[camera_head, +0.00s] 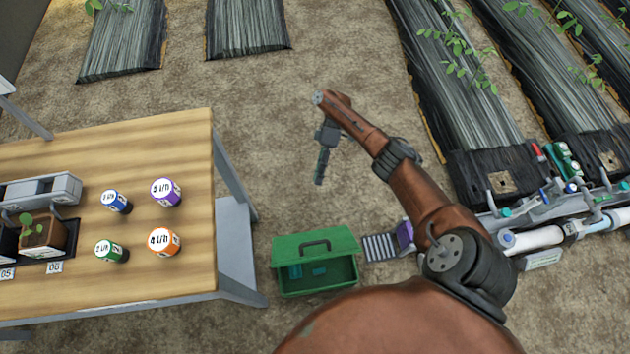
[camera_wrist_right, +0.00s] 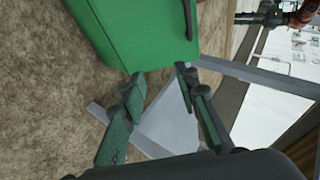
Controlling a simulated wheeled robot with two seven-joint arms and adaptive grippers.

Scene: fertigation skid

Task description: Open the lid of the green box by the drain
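The green box (camera_head: 316,241) stands on the ground right of the wooden table, with a dark handle on its bright green lid. Below the lid a darker recessed area with small teal pieces shows; I cannot tell the lid's exact angle. The slatted grate (camera_head: 380,247), perhaps the drain, lies just right of it. My right gripper (camera_head: 320,180) points down, beyond the box in the head view and apart from it. In the right wrist view the gripper (camera_wrist_right: 157,76) is open and empty, with the green box (camera_wrist_right: 140,35) past its fingertips. My left gripper is out of view.
The wooden table (camera_head: 150,230) at left holds several labelled cans and a potted plant. A grey panel (camera_head: 235,245) sits under its right edge. A purple object (camera_head: 404,234) is beside the grate. White pipework (camera_head: 555,233) runs at right. Bare ground lies behind the box.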

